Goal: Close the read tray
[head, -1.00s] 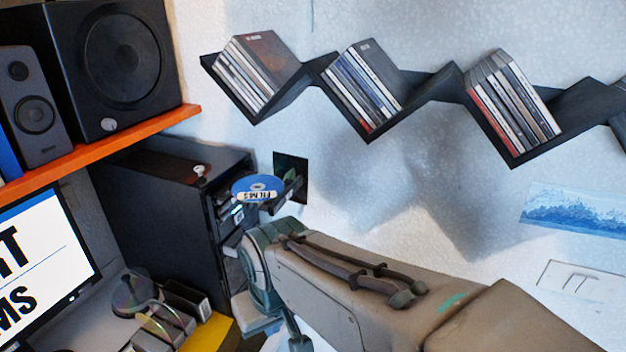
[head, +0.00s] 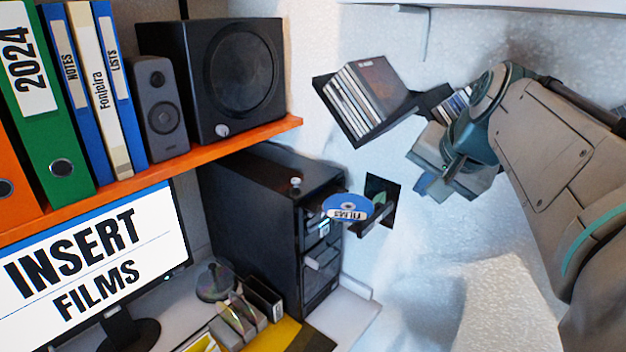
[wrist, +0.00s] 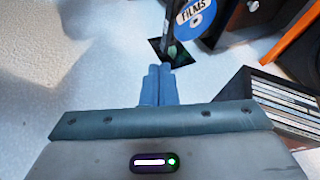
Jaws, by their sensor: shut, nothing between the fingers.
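The black computer tower (head: 250,205) stands left of the wall corner in the head view. Its disc tray (head: 376,219) sticks out of the upper front. A blue disc labelled FILMS (head: 349,207) lies on the tray, and the disc also shows at the top of the wrist view (wrist: 193,16). My gripper (head: 425,186) is in the air to the right of the tray, apart from it. In the wrist view its blue fingers (wrist: 159,72) are together with nothing between them. They point toward the tray side, with a gap.
A zigzag disc shelf (head: 362,130) with cases is on the wall close above my gripper. A dark square plate (head: 383,190) is on the wall behind the tray. An orange shelf (head: 230,144) holds a speaker (head: 236,75). A monitor (head: 95,265) reads INSERT FILMS.

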